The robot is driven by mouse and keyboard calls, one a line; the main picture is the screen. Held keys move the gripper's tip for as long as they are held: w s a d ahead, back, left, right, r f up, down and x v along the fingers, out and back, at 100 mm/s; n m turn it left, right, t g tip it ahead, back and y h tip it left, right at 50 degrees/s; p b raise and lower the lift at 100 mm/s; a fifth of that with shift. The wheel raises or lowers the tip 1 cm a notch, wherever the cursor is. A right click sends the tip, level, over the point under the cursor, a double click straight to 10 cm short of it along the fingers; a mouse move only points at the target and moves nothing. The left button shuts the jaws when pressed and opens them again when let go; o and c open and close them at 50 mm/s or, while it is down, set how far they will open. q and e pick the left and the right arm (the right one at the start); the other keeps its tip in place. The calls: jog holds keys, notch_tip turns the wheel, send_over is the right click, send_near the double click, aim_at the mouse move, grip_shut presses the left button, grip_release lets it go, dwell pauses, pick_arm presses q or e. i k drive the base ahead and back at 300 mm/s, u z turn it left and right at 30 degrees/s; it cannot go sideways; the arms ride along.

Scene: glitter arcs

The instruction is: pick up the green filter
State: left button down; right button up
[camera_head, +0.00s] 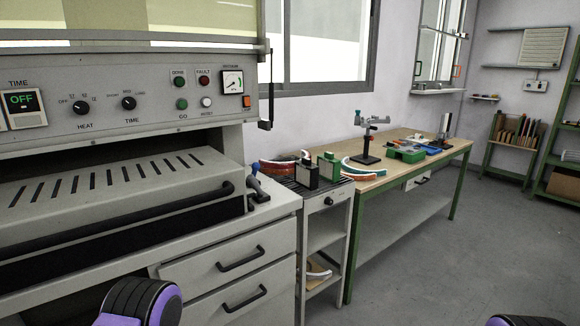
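A small green-topped block (327,168) stands upright on the top of a narrow grey cart, beside a dark block (306,172) and curved coloured strips. A flat green tray or box (405,154) lies farther back on the wooden workbench. I cannot tell which green thing is the filter; both are small in this view. Only purple and black parts of my arms show at the bottom edge. Neither gripper is in view.
A large grey machine (110,180) with a control panel and drawers fills the left. The cart (312,188) stands between it and the green-legged workbench (385,179), which holds a stand (369,146). The floor (480,250) at right is clear. Shelves stand at the far right.

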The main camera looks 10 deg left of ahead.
aim_at(330, 168)
jog(key=z, duration=0.85)
jog(key=i, duration=2.45)
jog(key=u, duration=2.3)
